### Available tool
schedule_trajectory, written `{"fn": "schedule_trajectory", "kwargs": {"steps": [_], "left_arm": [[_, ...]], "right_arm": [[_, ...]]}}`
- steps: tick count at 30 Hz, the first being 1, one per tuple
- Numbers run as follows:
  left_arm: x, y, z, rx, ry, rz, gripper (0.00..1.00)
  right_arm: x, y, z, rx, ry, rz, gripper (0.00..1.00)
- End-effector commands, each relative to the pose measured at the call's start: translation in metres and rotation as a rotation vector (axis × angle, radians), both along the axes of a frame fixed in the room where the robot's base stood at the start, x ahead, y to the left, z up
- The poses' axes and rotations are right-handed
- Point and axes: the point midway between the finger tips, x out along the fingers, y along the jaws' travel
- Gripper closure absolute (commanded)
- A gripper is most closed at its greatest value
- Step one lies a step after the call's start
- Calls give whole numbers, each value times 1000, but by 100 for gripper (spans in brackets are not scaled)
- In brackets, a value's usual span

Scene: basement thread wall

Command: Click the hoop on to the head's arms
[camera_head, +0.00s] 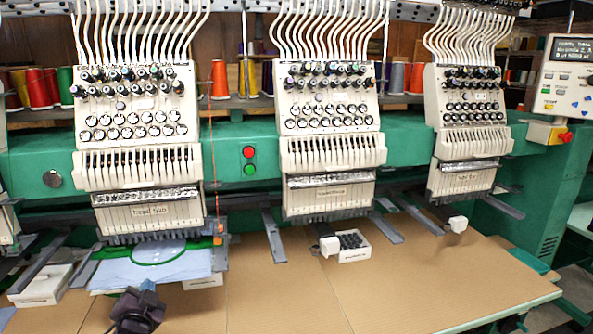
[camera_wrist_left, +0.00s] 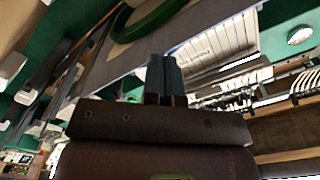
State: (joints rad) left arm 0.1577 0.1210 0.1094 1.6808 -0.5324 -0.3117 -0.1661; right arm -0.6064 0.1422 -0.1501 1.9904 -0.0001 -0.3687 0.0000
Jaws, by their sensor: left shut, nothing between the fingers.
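The green hoop (camera_head: 160,250) with light blue cloth (camera_head: 140,272) lies flat under the left sewing head (camera_head: 138,150). Part of its green rim also shows at the top of the left wrist view (camera_wrist_left: 150,18). The head's grey arms stand at both sides of the cloth, the left one (camera_head: 88,268) and the right one (camera_head: 220,257). I cannot tell whether the hoop is seated on them. My left gripper (camera_head: 147,287) is shut and empty at the front edge of the cloth; its fingers (camera_wrist_left: 165,78) point toward the hoop. My right gripper is out of view.
The brown table (camera_head: 290,290) is clear at the front middle and right. A white box (camera_head: 40,286) is at the left, and a white tray of black parts (camera_head: 352,246) stands under the middle head. Grey arms (camera_head: 274,238) jut out under the other heads.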

Motion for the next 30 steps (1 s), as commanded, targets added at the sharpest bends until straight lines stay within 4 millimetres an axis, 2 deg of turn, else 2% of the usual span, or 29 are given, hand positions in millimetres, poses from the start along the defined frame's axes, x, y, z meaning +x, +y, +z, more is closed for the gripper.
{"fn": "schedule_trajectory", "kwargs": {"steps": [5,21,30], "left_arm": [[-4,-1,1,-1,0,0,100],[-46,-11,2,-1,0,0,100],[-66,-16,1,0,0,0,100]], "right_arm": [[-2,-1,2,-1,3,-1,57],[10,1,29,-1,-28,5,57],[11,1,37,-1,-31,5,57]]}}
